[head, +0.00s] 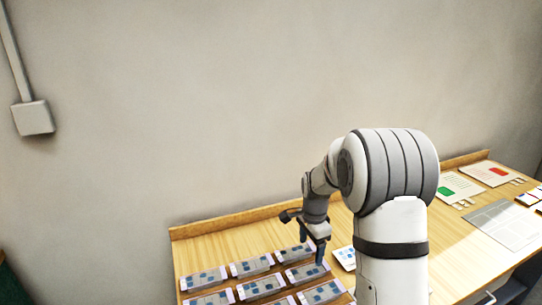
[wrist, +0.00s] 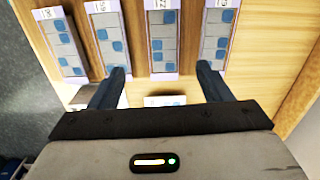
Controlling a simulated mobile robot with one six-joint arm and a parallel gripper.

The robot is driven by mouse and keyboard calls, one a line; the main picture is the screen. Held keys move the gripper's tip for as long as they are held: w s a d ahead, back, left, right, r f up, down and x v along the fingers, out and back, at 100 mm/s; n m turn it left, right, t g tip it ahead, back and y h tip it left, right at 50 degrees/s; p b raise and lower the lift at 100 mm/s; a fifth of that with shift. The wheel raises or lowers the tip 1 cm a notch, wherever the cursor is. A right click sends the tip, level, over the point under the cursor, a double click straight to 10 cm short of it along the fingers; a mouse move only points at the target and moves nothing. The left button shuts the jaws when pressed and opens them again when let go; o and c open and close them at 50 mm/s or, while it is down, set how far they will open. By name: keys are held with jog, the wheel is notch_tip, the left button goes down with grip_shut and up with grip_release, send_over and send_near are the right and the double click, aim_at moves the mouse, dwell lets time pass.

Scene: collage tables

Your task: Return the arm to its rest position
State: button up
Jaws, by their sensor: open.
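My gripper (head: 312,246) hangs at the end of my bent arm, pointing down over the left part of the wooden table (head: 205,238). In the wrist view its two dark fingers (wrist: 161,69) are spread wide apart. Nothing is held between them. Grey cards with blue squares lie in rows under and beside it, such as one card (head: 251,266) to its left. The wrist view shows several such cards with numbered ends, including one card (wrist: 163,45) beyond the gap between the fingers. The exact height above the cards is hard to tell.
A raised wooden edge (head: 230,220) runs along the wall behind the table. At the right lie a sheet with a green mark (head: 455,187), a sheet with a red mark (head: 490,174) and a grey panel (head: 508,224). A wall box (head: 33,118) is at upper left.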

jog(key=s+r+n+t, duration=0.2)
jog(key=s+r+n, duration=0.4)
jog(key=s+r, duration=0.6)
jog(key=s+r+n+t, duration=0.1)
jog(key=s+n, duration=0.6)
jog(key=s, duration=0.9)
jog(key=shift+a+n, duration=0.2)
jog(key=shift+n, duration=0.2)
